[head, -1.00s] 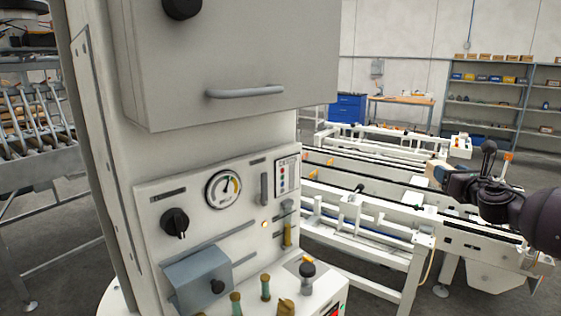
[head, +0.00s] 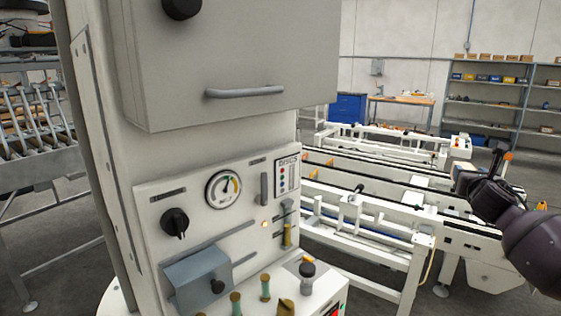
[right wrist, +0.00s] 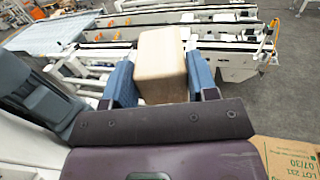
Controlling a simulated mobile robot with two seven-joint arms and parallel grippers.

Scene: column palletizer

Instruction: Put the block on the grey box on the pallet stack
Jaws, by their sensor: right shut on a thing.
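My right gripper (head: 470,183) is at the right of the head view, over the white conveyor frames. In the right wrist view its two blue fingers (right wrist: 162,84) are shut on a tan block (right wrist: 163,60), one finger on each side. A blue-grey box (head: 197,278) sits on the front of the control column, low left, with nothing on top. The pallet stack is not clearly in view. My left gripper is out of view.
The white control column (head: 215,150) with gauge and knobs fills the left and middle. Conveyor frames (head: 365,215) lie behind it. A printed cardboard box (right wrist: 287,158) shows at the lower right of the wrist view. Shelves (head: 485,100) stand far back.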

